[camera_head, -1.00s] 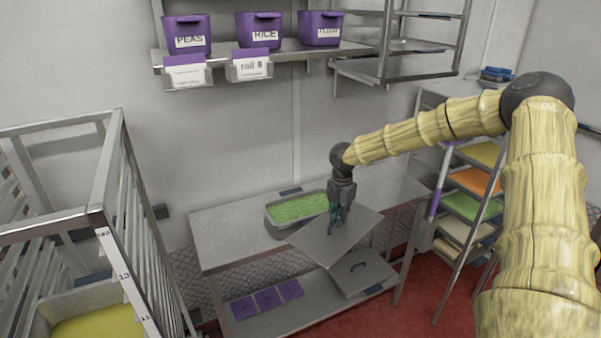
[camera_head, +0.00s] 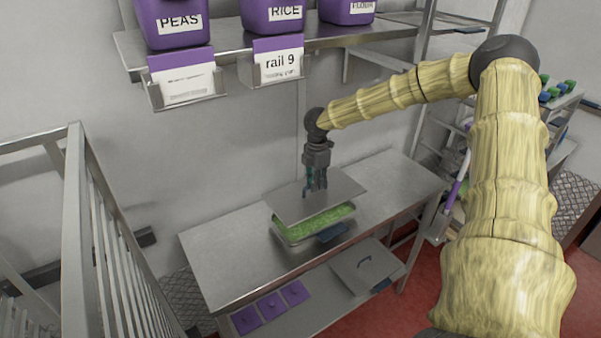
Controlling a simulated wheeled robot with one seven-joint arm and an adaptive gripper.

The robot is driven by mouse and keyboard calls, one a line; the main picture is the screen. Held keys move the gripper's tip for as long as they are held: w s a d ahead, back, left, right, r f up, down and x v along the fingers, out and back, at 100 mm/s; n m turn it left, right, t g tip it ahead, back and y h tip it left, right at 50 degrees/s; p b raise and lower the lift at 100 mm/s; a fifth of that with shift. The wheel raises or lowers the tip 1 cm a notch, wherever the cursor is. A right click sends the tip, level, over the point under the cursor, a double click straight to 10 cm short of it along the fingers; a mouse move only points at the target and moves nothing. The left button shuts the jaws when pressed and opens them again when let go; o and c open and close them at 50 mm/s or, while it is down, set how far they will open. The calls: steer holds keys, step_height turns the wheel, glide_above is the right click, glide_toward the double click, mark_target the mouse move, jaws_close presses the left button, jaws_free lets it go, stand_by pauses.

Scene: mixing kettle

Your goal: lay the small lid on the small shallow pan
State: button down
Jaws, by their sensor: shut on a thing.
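The shallow steel pan (camera_head: 296,240) holds green contents and stands on the steel table. My gripper (camera_head: 316,189) is shut on the small lid (camera_head: 336,186), a flat steel sheet, from above. The lid is over the pan's back part, tilted, and its front edge hangs above the green contents. A gap shows between lid and pan at the front. The lid's handle is hidden between my fingers. Whether the lid touches the pan's back rim cannot be told.
The steel table (camera_head: 220,250) is bare left and right of the pan. Another lid with a handle (camera_head: 366,265) and several purple lids (camera_head: 270,306) lie on the lower shelf. Purple bins (camera_head: 172,22) stand on the wall shelf above. A metal rack (camera_head: 85,230) stands at left.

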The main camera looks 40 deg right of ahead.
mark_target(317, 194)
steer(key=shift+w+a+r, duration=0.1)
steer(key=shift+w, duration=0.15)
steer(key=shift+s+b, duration=0.6)
steer(key=shift+s, duration=0.5)
steer(key=shift+s+f, duration=0.1)
steer(key=shift+f, duration=0.2)
steer(key=w+f+b, duration=0.1)
steer(key=f, duration=0.1)
steer(key=w+f+b, duration=0.1)
steer(key=shift+w+f, duration=0.2)
steer(key=shift+f, duration=0.15)
steer(key=shift+s+f+b, duration=0.2)
steer(key=shift+f+b, duration=0.1)
steer(key=shift+b, duration=0.05)
steer(key=shift+s+f, duration=0.15)
steer(key=shift+s, duration=0.2)
steer(key=shift+s+r, duration=0.15)
steer(key=shift+r, duration=0.05)
steer(key=shift+w+a+f+b, duration=0.1)
steer(key=shift+w+f+b, duration=0.25)
steer(key=shift+w+f, duration=0.15)
steer(key=shift+s+r, duration=0.1)
